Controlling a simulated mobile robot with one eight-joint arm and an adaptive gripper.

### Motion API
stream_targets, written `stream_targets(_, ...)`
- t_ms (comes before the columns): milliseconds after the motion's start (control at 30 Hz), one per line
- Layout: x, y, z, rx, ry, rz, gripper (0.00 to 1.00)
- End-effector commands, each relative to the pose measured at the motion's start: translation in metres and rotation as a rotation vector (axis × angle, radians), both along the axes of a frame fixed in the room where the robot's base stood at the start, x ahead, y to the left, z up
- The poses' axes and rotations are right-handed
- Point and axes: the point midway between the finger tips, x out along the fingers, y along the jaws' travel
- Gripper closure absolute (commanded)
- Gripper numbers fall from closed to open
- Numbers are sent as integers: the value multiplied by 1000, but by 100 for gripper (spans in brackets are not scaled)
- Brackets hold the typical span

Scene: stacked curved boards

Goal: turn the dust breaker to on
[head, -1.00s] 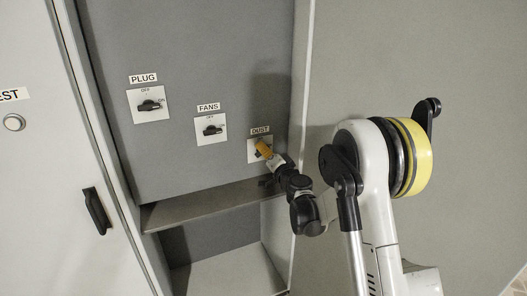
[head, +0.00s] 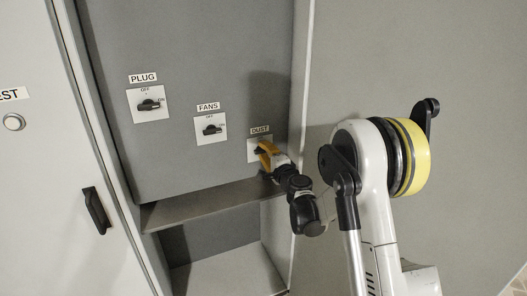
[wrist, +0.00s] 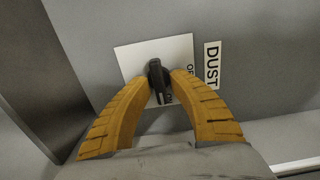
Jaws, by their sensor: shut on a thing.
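The dust breaker is a black knob (wrist: 157,75) on a white plate (wrist: 132,60) beside the DUST label (wrist: 211,64). In the wrist view the knob lies lengthwise up and down the picture, its lower end near the ON mark; the OFF mark is to its right, partly hidden. My gripper (wrist: 160,80) has its two yellow fingers on either side of the knob, shut on it. In the head view my gripper (head: 266,152) is at the DUST plate (head: 252,151) and covers part of it.
To the left are the PLUG breaker (head: 151,105) and the FANS breaker (head: 211,129), both with knobs lying roughly sideways. A shelf ledge (head: 200,202) juts out below the panel. The cabinet's side wall (head: 300,100) is close to the right of my gripper.

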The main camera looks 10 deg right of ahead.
Motion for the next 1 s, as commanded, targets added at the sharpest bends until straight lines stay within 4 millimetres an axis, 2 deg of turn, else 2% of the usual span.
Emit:
stream_targets(533,1,0,1,31,6,-1,100)
stream_targets(567,1,0,1,30,6,-1,68)
stream_targets(600,1,0,0,30,6,-1,66)
stream_targets(867,0,0,0,29,6,0,66)
stream_targets(1000,-10,-3,0,29,6,-1,66)
